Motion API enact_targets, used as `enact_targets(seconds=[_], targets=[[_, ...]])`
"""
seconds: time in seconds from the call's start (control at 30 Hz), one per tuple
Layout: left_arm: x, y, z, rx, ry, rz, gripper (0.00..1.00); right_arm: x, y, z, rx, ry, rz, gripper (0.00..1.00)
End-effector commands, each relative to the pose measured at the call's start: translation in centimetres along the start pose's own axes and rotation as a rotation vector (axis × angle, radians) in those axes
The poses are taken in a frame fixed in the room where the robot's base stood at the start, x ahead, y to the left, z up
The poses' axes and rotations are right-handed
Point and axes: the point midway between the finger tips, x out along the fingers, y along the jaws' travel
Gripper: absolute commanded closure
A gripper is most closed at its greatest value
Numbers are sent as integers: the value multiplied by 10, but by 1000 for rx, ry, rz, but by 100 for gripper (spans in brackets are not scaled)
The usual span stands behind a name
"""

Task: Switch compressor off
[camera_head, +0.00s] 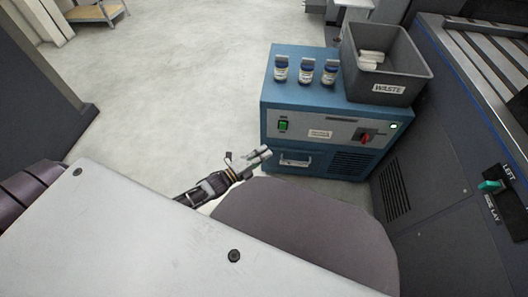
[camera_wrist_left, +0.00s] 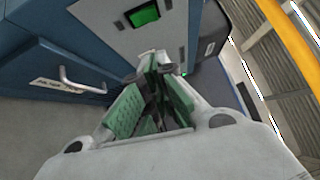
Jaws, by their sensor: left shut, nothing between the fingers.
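The compressor appears to be the blue cabinet (camera_head: 275,100) with a grey front panel. A green rocker switch (camera_head: 283,125) sits at the panel's left. A red knob (camera_head: 365,139) and a lit green lamp (camera_head: 393,126) are at its right. My left gripper (camera_head: 264,154) is shut and empty, in front of the cabinet and below and left of the green switch. In the left wrist view its closed green-padded fingers (camera_wrist_left: 158,62) point at the panel, with the green switch (camera_wrist_left: 144,14) beyond them and apart. My right gripper is not in view.
Several small bottles (camera_head: 307,73) and a grey bin marked WASTE (camera_head: 414,88) stand on the cabinet. A drawer handle (camera_head: 295,161) juts from the lower front. A dark machine (camera_head: 440,190) with a green side-lay knob (camera_head: 490,186) stands at right. The left floor is open.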

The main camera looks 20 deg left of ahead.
Motion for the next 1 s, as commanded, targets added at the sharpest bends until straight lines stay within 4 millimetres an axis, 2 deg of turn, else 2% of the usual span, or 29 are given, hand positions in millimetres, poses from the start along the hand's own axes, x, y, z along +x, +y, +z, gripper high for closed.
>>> enact_targets(seconds=[0.2, 0.9, 1.0], targets=[[21, 1, 0, 0, 0, -2, 100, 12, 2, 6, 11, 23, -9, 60], [86, 1, 0, 0, 1, -2, 100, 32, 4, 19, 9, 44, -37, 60], [92, 1, 6, 3, 1, -1, 100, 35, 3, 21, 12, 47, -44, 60]])
